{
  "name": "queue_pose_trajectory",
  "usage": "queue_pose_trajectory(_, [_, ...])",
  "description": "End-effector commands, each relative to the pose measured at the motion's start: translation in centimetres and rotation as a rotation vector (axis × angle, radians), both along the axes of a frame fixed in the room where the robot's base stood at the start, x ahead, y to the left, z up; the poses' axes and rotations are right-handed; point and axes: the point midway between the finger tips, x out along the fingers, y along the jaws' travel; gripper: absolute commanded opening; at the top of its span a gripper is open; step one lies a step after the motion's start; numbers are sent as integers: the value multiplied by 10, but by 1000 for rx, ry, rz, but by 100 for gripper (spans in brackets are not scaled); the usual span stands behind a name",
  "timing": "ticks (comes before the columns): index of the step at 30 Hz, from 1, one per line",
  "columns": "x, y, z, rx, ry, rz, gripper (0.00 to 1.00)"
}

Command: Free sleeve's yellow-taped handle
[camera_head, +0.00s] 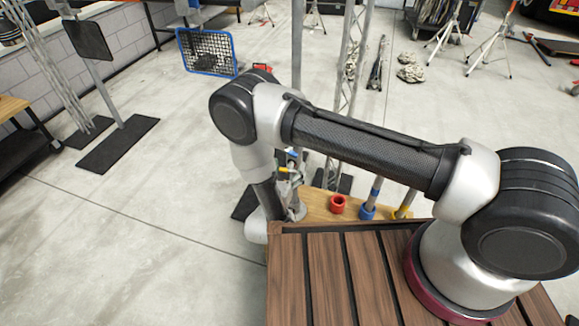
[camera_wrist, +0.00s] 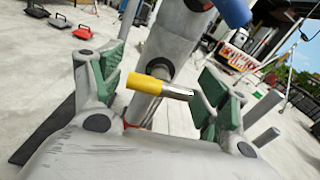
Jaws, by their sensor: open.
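In the wrist view, the yellow-taped handle (camera_wrist: 146,83) lies crosswise between the open jaws of my gripper (camera_wrist: 160,78), whose finger pads are green. A bare metal end (camera_wrist: 178,93) sticks out of the tape toward the right finger. A grey upright tube (camera_wrist: 169,45), seemingly the sleeve, stands behind the handle. I see a gap at the left finger; whether the metal end touches the right pad I cannot tell. In the head view, my gripper (camera_head: 291,190) is low beyond the wooden deck, partly hidden by my arm, with a bit of the yellow handle (camera_head: 285,170) showing.
A red ring (camera_head: 338,204), a blue collar (camera_head: 368,211) and a yellow collar (camera_head: 402,212) stand on a wooden board beside my gripper. Lattice truss and poles rise behind it. A blue-framed mesh panel (camera_head: 207,52) stands farther back.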

Motion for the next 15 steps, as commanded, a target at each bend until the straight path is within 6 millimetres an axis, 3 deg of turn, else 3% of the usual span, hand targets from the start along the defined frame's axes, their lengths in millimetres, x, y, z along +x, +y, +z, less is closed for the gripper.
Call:
queue_pose_trajectory(3, [0, 0, 0, 0, 0, 0, 73])
queue_pose_trajectory(10, [0, 0, 0, 0, 0, -1, 31])
queue_pose_trajectory(15, [0, 0, 0, -1, 0, -1, 28])
